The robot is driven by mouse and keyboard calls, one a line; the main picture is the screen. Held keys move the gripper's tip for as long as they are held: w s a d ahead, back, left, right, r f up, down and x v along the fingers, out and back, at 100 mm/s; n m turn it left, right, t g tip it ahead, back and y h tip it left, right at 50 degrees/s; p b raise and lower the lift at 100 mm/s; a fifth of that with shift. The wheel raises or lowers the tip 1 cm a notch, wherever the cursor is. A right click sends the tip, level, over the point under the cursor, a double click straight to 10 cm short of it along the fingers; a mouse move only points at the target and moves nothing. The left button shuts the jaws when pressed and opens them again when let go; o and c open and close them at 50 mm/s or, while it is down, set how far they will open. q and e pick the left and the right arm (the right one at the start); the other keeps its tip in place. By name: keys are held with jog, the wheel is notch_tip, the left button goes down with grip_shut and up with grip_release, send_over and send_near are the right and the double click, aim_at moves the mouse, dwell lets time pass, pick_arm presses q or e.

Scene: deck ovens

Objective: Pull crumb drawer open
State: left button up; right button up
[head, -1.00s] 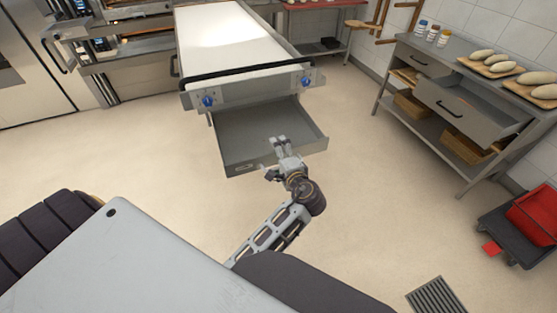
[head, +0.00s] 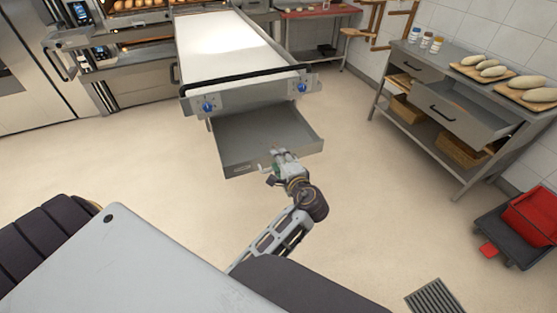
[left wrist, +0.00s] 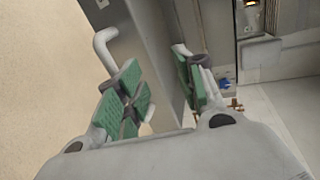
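The crumb drawer (head: 245,142) is a grey, empty metal tray under the white-topped loader (head: 235,50). It stands well out from the loader. My left gripper (head: 279,156) is at the right part of the drawer's front wall. In the left wrist view, the gripper (left wrist: 166,88) has its green-padded fingers apart, on either side of the grey front wall (left wrist: 148,30). A pale curved handle (left wrist: 104,44) shows beside the left finger, its lower part hidden behind it. I cannot tell whether the pads touch the wall. My right gripper is out of view.
A steel side table (head: 440,135) with its own drawers and dough loaves stands at the right. Deck ovens (head: 140,75) stand at the back left. The floor around the drawer is clear.

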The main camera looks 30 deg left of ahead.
pick_arm(q)
jog(key=shift+s+d+f, duration=0.1)
jog(key=shift+s+d, duration=0.2)
